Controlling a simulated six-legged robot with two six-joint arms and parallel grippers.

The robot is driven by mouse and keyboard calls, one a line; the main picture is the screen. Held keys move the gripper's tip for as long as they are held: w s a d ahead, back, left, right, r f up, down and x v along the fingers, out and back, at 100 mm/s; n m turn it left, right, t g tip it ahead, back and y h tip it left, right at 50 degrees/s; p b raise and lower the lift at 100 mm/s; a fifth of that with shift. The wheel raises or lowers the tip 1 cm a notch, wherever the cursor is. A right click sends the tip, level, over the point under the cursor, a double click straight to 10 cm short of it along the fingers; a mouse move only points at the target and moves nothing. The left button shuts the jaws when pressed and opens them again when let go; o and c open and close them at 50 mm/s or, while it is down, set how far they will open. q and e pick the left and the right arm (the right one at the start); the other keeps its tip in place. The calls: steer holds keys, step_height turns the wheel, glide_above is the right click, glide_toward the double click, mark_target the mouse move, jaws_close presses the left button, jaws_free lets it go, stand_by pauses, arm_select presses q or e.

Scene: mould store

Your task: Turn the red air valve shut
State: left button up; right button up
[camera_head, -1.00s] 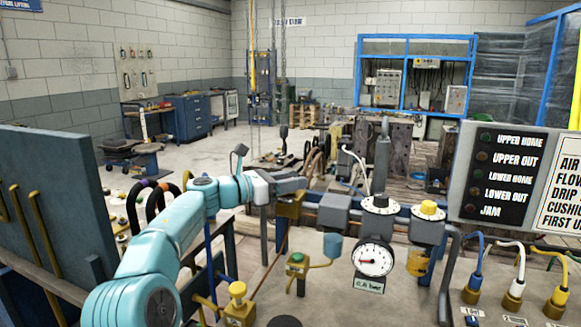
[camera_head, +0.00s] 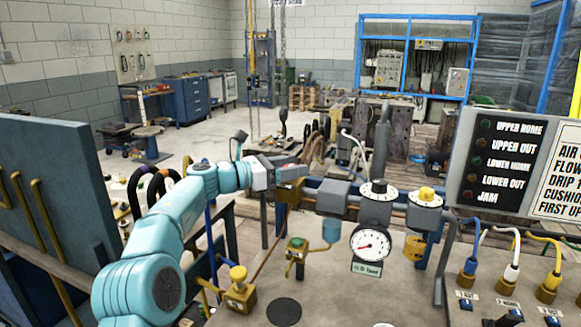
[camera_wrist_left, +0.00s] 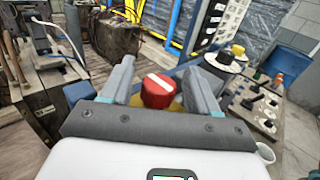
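The red air valve (camera_wrist_left: 158,91) is a round red knob with a white stripe, seen in the left wrist view. My left gripper (camera_wrist_left: 160,72) is open, one finger on each side of the knob, with a visible gap beside each. In the head view my left gripper (camera_head: 283,167) is over the brass valve body (camera_head: 290,191) on the pipe line and mostly hides the knob. A round white pressure gauge (camera_head: 370,244) with a red needle hangs to the right. My right gripper is not in view.
A grey regulator with a dial (camera_head: 378,192) and a yellow-capped unit (camera_head: 426,196) stand along the pipe. A green-buttoned brass valve (camera_head: 297,245) and a yellow-knobbed one (camera_head: 238,283) stand in front. A dark panel (camera_head: 55,190) is at left, a sign board (camera_head: 505,165) at right.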

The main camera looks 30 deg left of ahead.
arm_select(q)
steer(key=b+v, duration=0.2)
steer(key=v, duration=1.4)
steer(key=shift+b, duration=0.35)
steer(key=shift+s+a+f, duration=0.1)
steer(key=shift+s, duration=0.1)
